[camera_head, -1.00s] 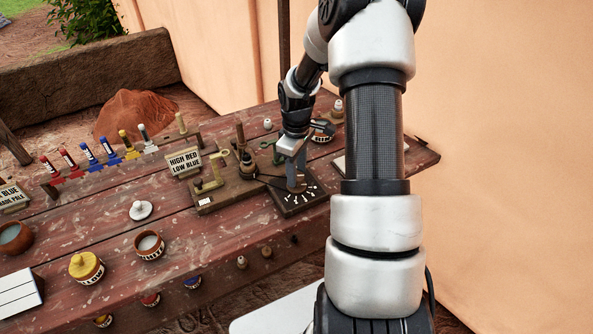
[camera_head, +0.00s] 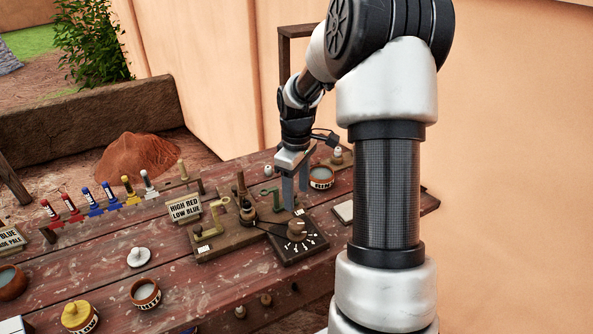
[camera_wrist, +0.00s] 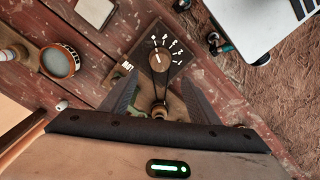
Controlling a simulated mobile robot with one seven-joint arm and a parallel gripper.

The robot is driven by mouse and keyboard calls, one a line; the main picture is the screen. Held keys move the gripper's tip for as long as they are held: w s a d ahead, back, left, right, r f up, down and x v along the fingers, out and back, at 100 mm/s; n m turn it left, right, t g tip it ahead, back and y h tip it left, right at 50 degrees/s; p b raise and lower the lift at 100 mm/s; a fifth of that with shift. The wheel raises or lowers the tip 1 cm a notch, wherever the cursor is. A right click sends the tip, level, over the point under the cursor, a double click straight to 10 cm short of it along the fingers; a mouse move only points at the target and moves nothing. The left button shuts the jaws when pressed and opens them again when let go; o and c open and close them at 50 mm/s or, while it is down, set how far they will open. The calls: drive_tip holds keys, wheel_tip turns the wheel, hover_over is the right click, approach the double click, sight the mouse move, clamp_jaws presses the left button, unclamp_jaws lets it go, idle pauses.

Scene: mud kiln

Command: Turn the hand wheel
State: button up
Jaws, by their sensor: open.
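A round brown knob (camera_head: 297,227), the likeliest hand wheel, stands on a dark square dial plate (camera_head: 288,252) with white marks. In the wrist view the knob (camera_wrist: 158,62) has a pale pointer line, and the marks fan out around its far side. A dark cord runs from the knob to a brown post (camera_head: 248,214) on the neighbouring wooden board (camera_head: 228,243). My gripper (camera_head: 296,200) is open and empty, with its fingers pointing down. It hangs above and behind the knob, apart from it. In the wrist view the fingers (camera_wrist: 159,78) straddle the cord side.
A brass crank (camera_head: 212,222) and a green hooked part (camera_head: 271,195) are on the board. A sign (camera_head: 186,210) stands to its left. A labelled jar (camera_head: 321,177) is close behind my gripper. Lidded and open pots (camera_head: 145,293) stand on the front left of the table.

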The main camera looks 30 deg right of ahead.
wheel_tip(320, 180, up, 7)
drive_tip(key=shift+f, duration=0.15)
idle(0.4)
